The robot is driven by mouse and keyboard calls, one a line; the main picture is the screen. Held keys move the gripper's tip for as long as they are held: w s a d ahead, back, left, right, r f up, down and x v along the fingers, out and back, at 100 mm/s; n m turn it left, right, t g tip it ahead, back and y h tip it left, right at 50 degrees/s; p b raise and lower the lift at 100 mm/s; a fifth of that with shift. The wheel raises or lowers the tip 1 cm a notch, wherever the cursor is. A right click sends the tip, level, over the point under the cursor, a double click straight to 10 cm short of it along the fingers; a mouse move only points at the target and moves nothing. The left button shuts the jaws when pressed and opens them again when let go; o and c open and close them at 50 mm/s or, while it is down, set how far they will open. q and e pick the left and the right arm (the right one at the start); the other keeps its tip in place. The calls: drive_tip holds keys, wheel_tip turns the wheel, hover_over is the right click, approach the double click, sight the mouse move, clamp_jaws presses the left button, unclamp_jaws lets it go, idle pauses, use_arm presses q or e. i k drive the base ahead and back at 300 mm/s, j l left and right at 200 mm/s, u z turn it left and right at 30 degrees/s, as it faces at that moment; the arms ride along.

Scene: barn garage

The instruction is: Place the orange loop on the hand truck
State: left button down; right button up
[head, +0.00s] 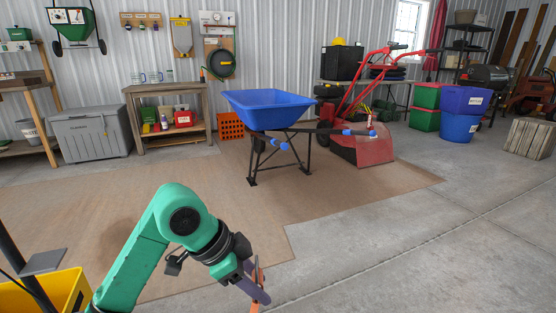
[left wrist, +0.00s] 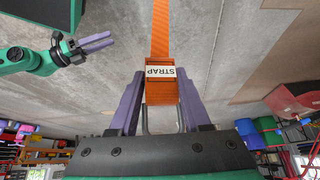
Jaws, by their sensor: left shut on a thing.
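My left gripper (head: 258,290) reaches down over the floor at the bottom middle of the head view. In the left wrist view its purple fingers (left wrist: 153,100) are shut on the orange loop (left wrist: 160,35), a flat strap with a white label reading STRAP. In the head view only a narrow orange piece of the loop (head: 256,272) shows beside the fingers. My right gripper (left wrist: 97,42) shows at the upper left of the left wrist view, apart from the loop; its finger gap is unclear. I cannot make out a hand truck for certain in either view.
A yellow container (head: 45,293) and a dark pole (head: 20,262) stand at the lower left. A blue wheelbarrow (head: 268,104) stands on the brown mat (head: 110,195), with a red machine (head: 372,148) to its right. Grey concrete floor (head: 420,245) at the right is clear.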

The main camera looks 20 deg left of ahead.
sight(46, 259)
drive_tip(key=i+u, duration=0.25)
drive_tip(key=u, duration=0.2)
drive_tip(key=i+u, duration=0.25)
drive_tip(key=u, duration=0.25)
drive_tip(key=i+l+u, duration=0.15)
drive_tip(key=u, duration=0.3)
drive_tip(key=i+l+u, duration=0.25)
drive_tip(key=u, duration=0.25)
drive_tip(key=i+l+u, duration=0.2)
drive_tip(key=u, duration=0.25)
drive_tip(key=i+l+u, duration=0.1)
drive_tip(key=l+u, duration=0.35)
drive_tip(key=i+l+u, duration=0.15)
drive_tip(key=l, duration=0.2)
drive_tip(key=i+l+u, duration=0.1)
drive_tip(key=i+l, duration=0.15)
drive_tip(key=i+l+u, duration=0.15)
drive_tip(key=l, duration=0.3)
